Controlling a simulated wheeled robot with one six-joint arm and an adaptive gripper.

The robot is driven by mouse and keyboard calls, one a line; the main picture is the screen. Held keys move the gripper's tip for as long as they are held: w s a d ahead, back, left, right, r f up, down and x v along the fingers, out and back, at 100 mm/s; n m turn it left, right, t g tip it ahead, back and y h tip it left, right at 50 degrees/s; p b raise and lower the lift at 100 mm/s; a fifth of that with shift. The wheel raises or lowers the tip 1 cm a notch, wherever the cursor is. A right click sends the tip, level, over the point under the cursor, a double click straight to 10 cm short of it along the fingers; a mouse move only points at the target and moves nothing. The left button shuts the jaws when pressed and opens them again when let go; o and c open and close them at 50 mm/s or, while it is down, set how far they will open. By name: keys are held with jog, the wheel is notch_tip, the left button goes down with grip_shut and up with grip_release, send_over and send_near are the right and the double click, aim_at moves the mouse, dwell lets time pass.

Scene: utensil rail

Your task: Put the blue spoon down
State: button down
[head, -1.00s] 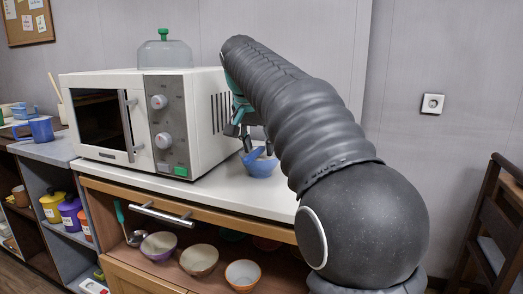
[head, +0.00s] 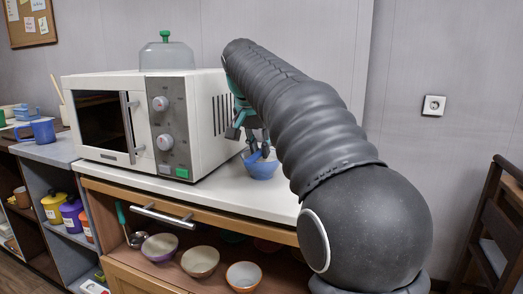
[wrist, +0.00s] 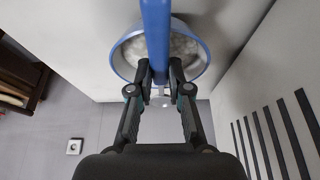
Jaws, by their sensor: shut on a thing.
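The blue spoon (wrist: 157,35) shows in the wrist view as a long blue strip running up from between my fingertips. My gripper (wrist: 160,72) is shut on it. Beyond the spoon is a blue bowl (wrist: 204,48) with a pale inside; the spoon crosses in front of it. In the head view the bowl (head: 263,170) stands on the white counter, right of the microwave, with my gripper (head: 257,148) just above it. A bit of blue (head: 251,157) at the bowl's left rim looks like the spoon. Whether the spoon touches the bowl I cannot tell.
The white microwave (head: 150,118) stands close on the left, with a glass dome (head: 166,55) on top. Bare counter (head: 215,190) lies in front of the bowl. Several bowls and a ladle (head: 136,238) sit on the shelf below. A wall is behind.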

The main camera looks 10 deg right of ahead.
jog(key=shift+r, duration=0.9)
jog(key=s+d+r, duration=0.2)
jog(key=d+r, duration=0.7)
jog(key=d, duration=0.2)
jog(key=shift+s+d+r, duration=0.2)
jog(key=shift+s+r, duration=0.1)
jog(key=shift+s, duration=0.05)
